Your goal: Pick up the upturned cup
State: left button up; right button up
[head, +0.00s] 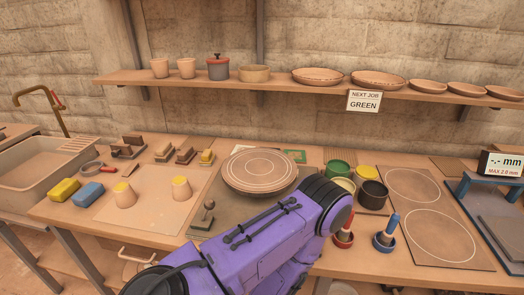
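Two small clay-coloured cups stand on a pale board (150,222) at the left of the bench. The left cup (124,197) and the right cup (181,191) both look upturned, narrower at the top, with a yellow patch on top. They stand apart, and nothing touches either one. A purple and black arm of mine crosses the lower middle of the head view, to the right of the cups. Neither of my grippers can be seen.
A round turntable (260,170) stands behind my arm. Yellow (64,190) and blue (88,194) sponges lie left of the cups, near the sink (38,165). Stamps (165,152) lie behind the board. Pots (373,196) and blue-and-red-handled tools stand right. A shelf (290,89) holds pottery.

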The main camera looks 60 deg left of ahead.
aim_at(182, 191)
jog(key=z, duration=1.2)
jog(key=k, duration=1.8)
jog(key=u, duration=1.45)
